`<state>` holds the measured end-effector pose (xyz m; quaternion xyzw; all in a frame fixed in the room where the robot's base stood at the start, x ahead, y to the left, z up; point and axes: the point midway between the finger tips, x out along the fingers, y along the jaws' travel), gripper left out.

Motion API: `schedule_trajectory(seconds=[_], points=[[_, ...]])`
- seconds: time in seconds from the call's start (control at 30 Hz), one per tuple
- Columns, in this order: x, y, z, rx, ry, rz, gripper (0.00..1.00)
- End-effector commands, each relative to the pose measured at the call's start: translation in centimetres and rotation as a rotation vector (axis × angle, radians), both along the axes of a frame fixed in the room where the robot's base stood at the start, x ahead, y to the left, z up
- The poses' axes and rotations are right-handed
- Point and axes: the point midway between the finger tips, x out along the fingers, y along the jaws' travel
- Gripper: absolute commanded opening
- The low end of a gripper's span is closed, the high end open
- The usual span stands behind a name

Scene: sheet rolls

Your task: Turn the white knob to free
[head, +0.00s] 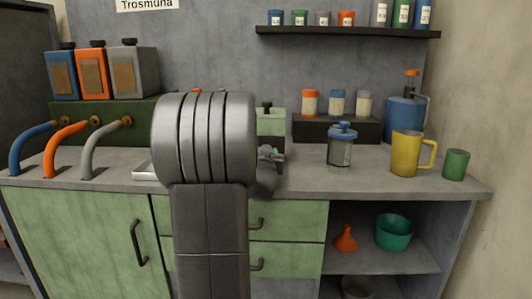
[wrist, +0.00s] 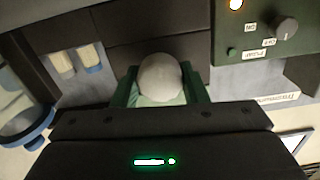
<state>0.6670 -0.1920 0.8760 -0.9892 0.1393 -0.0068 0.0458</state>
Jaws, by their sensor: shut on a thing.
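In the wrist view, a pale rounded thing, which looks like the white knob (wrist: 162,80), sits between the two dark green fingers of my gripper (wrist: 160,72). The fingers close on it from both sides. A pale green surface shows just around its lower edge. Any marking on the knob is hidden, so I cannot tell which way it points. In the head view my own arm covers the knob; only a small grey part of my gripper (head: 268,160) shows at the arm's right side.
A dark green panel (wrist: 240,50) with a grey knob (wrist: 286,28), labels and a lit orange lamp (wrist: 235,4) is close by. A blue-lidded jar (head: 341,147), yellow mug (head: 405,155) and green cup (head: 455,165) stand on the counter at right. Hoses (head: 65,148) bend down at left.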

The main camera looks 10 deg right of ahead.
Motion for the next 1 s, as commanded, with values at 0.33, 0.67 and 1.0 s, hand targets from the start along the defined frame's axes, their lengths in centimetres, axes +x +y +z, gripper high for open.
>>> schedule_trajectory(seconds=[0.33, 0.67, 1.0], points=[[0.01, 0.02, -0.09, -0.015, 0.006, 0.0, 0.17], [0.0, 0.01, -0.08, -0.014, 0.005, 0.0, 0.61], [-0.62, 0.2, 0.03, -0.014, 0.005, 0.0, 0.61]])
